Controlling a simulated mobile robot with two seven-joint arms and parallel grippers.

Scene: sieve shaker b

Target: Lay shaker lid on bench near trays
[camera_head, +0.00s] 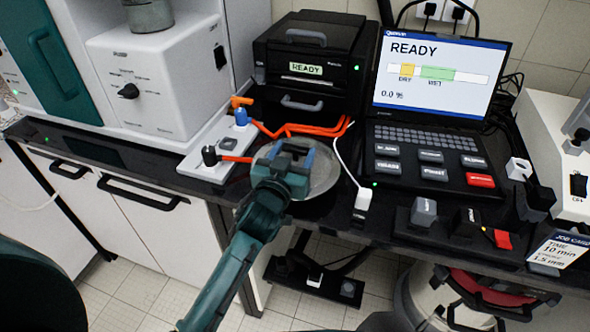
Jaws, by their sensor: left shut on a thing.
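The shaker lid (325,172) looks like a clear, round disc near the front edge of the bench, left of centre. My left gripper (283,158) is over it and shut on it, covering its left and middle part. I cannot tell whether the lid touches the bench or is held just above it. My right gripper is not in view. I cannot make out any trays for certain.
The dark bench (340,205) carries a black boxy unit (308,50) reading READY, a laptop (435,100), and a white panel (215,143) with orange cables. A job card (560,250) stands at the right. Several small blocks crowd the front right edge.

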